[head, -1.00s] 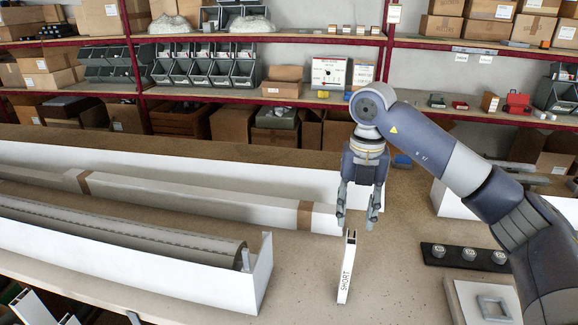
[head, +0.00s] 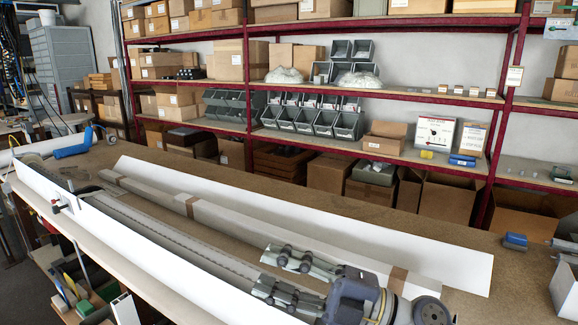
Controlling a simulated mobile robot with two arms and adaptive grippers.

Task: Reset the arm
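My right gripper (head: 268,270) is in the lower middle of the head view, with its arm at the bottom right. Its two fingers point left and stand apart, with nothing seen between them. It is in front of the long pale carton (head: 235,222) with brown bands and covers part of it and of the long white tray. A long grey shutter profile (head: 180,240) lies along the white tray (head: 115,218). My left gripper is not in view.
The long workbench (head: 225,186) runs from far left to lower right. A white panel (head: 330,222) stands behind the carton. Red-framed shelves (head: 372,99) with boxes and grey bins line the wall. A blue tape dispenser (head: 75,145) lies at the far left end.

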